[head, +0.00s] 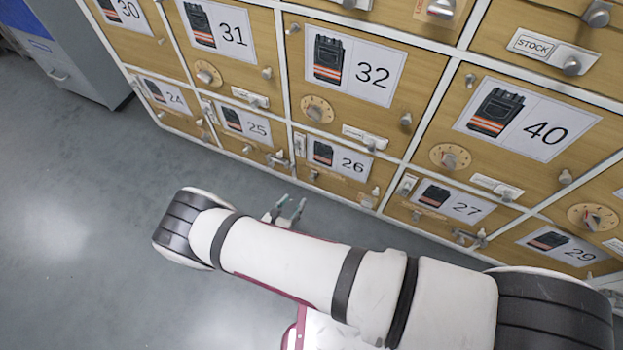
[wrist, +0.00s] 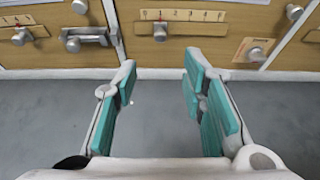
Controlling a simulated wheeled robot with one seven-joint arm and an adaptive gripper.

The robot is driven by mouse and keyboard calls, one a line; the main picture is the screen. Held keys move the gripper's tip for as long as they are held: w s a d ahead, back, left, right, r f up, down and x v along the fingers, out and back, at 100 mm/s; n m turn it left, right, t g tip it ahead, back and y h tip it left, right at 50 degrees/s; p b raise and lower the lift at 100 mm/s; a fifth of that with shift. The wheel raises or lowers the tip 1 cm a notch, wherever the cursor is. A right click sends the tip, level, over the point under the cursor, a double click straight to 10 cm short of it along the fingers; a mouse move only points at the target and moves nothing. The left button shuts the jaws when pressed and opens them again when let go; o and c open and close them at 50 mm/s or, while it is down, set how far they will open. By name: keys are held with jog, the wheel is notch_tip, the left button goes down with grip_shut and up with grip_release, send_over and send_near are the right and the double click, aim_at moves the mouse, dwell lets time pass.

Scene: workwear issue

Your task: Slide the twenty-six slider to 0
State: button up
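The door marked 26 (head: 345,160) is in the bottom row in the head view, with a small grey slider knob (head: 313,175) at its lower left. In the wrist view this slider knob (wrist: 160,31) hangs near the left end of a pale numbered scale strip (wrist: 195,15). The knob lies ahead, between the finger lines, apart from both fingers. In the head view my gripper (head: 288,210) is below and left of door 26.
Left of door 26, door 25 (head: 245,125) has a protruding latch (wrist: 85,38). At door 26's lower right, another knob (wrist: 256,53) sits by an orange label (wrist: 245,47). Door 27 (head: 450,200) lies to the right. The grey floor (head: 90,220) is clear.

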aim_at(311, 179)
jog(key=b+x, duration=0.5)
jog(key=x, duration=0.8)
jog(key=shift+w, duration=0.3)
jog(key=shift+d, duration=0.1)
grip_shut()
